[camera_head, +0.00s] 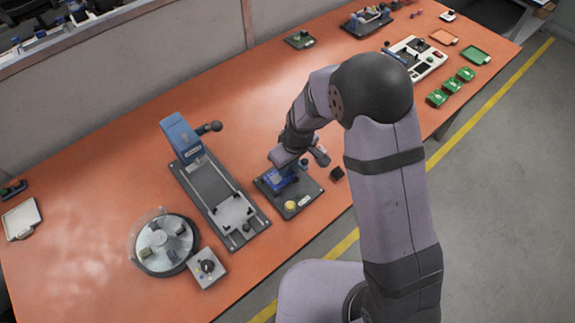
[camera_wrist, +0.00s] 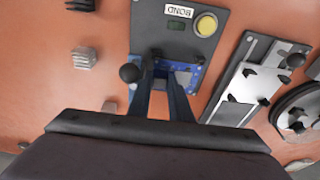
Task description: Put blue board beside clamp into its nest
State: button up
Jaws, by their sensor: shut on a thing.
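My gripper (camera_wrist: 165,74) reaches down over a dark grey fixture (camera_wrist: 208,42) with a yellow button, a small display and a "BOND" label. It is shut on the blue board (camera_wrist: 190,66), which shows between and beside the fingers at the fixture. The board also shows under my gripper in the head view (camera_head: 280,179), and the fixture (camera_head: 304,200) lies below it. A dark ball knob (camera_wrist: 129,73) stands close beside the fingers, apparently part of a clamp. The fingers hide much of the board, so I cannot tell whether it is seated or slightly above the nest.
A slide fixture with a blue upright (camera_head: 181,139) stands left of the fixture. Several green boards (camera_head: 437,98) and trays are at the right. A small black block (camera_head: 337,173) sits near the front edge.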

jog(key=shift+f+b, duration=0.35)
jog(key=shift+f, duration=0.05)
dwell(0.4)
dwell(0.4)
jog(key=o, duration=1)
jog(key=shift+c, duration=0.2)
jog(key=shift+w+d, duration=0.1)
jog(key=c, duration=0.4)
jog(key=shift+o, duration=0.2)
